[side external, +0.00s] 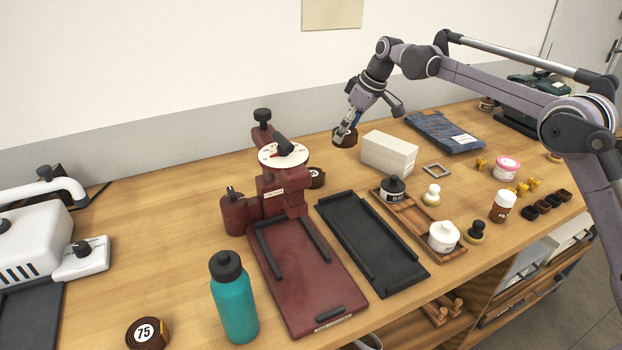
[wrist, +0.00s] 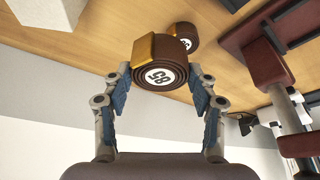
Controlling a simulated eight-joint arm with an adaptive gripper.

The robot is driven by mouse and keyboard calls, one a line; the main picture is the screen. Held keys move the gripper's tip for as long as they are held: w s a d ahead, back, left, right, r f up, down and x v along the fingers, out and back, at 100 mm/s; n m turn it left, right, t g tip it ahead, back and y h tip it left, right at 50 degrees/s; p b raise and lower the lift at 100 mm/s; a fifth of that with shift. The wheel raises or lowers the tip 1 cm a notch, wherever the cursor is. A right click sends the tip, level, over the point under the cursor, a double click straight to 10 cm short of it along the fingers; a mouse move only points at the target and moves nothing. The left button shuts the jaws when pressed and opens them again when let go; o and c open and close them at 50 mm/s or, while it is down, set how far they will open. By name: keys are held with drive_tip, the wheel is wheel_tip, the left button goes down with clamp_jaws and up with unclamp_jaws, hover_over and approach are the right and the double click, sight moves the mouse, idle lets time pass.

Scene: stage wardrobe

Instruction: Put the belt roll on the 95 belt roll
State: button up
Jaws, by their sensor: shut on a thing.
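My gripper (side external: 351,127) is shut on a dark brown belt roll (side external: 345,139) and holds it above the table, left of a white box. In the wrist view the held roll (wrist: 155,64) sits between the fingertips of my gripper (wrist: 160,78), its white label showing a number that looks like 85, tilted. A second brown roll (wrist: 184,36) lies on the table beyond it; its number is too small to read for sure. In the side view that roll (side external: 317,179) is partly hidden behind the dark red press. A roll marked 75 (side external: 148,333) lies at the front left.
The dark red press (side external: 285,190) with a white dial stands close to the second roll. The white box (side external: 389,152) is right of my gripper. A black tray (side external: 370,243), a wooden tray (side external: 416,221) and a teal bottle (side external: 234,297) stand in front. Table behind the press is clear.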

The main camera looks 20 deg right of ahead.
drive_tip(key=w+a+f, duration=0.1)
drive_tip(key=a, duration=0.1)
drive_tip(key=w+a+f, duration=0.1)
drive_tip(key=a+f, duration=0.1)
drive_tip(key=a, duration=0.1)
drive_tip(key=w+a+f, duration=0.1)
drive_tip(key=a+f, duration=0.1)
drive_tip(key=shift+a, duration=0.25)
drive_tip(key=shift+a+f, duration=0.1)
drive_tip(key=shift+f, duration=1.9)
drive_tip(key=shift+f, duration=0.15)
drive_tip(key=o, duration=1.2)
